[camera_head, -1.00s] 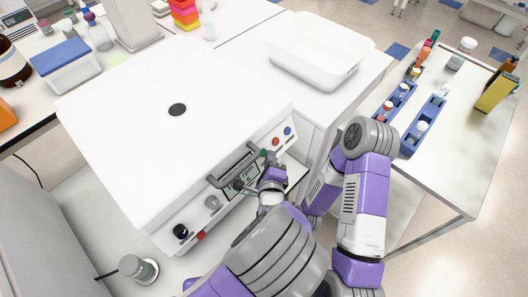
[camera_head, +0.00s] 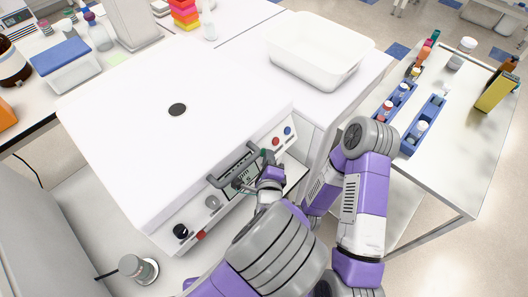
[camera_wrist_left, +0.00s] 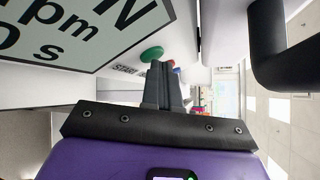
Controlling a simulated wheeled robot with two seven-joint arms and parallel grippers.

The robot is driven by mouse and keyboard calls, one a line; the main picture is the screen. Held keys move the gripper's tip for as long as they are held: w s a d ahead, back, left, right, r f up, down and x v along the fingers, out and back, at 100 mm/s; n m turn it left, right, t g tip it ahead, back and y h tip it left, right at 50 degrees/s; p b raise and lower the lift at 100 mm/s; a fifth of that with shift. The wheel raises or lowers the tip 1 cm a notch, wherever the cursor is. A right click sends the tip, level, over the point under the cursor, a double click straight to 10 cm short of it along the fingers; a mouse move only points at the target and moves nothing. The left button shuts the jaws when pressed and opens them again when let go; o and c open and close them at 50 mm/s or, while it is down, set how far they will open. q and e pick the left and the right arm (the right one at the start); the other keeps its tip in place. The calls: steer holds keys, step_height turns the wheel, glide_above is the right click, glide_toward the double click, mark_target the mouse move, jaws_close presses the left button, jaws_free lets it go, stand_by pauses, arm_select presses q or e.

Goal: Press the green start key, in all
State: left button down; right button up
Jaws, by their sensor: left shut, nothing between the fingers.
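The green start key (camera_wrist_left: 152,54) shows in the left wrist view on the white front panel, beside a partly hidden START label. My left gripper (camera_wrist_left: 164,68) is shut and empty, its fingertips right at the key and covering part of its edge. I cannot tell whether they touch it. In the head view my left gripper (camera_head: 268,160) is at the panel of the white machine (camera_head: 130,130), just right of the handle. The display (camera_head: 246,180) is partly hidden by the handle; up close (camera_wrist_left: 75,25) it shows "N", "rpm" and "0 s". My right gripper is not in view.
The dark handle (camera_head: 232,165) stands out from the panel close to the gripper; it also looms at the right of the wrist view (camera_wrist_left: 268,45). A white tub (camera_head: 318,55) stands behind.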

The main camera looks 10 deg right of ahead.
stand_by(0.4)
arm_select(q)
steer(key=shift+s+d+r+p, duration=0.35)
steer(key=shift+s+p, duration=0.2)
steer(key=shift+p, duration=0.2)
steer(key=shift+d, duration=0.1)
steer(key=s+d+r+p, duration=0.1)
steer(key=p, duration=0.1)
steer(key=s+d+r+p, duration=0.1)
steer(key=s+p, duration=0.1)
steer(key=shift+s+d, duration=0.3)
stand_by(0.6)
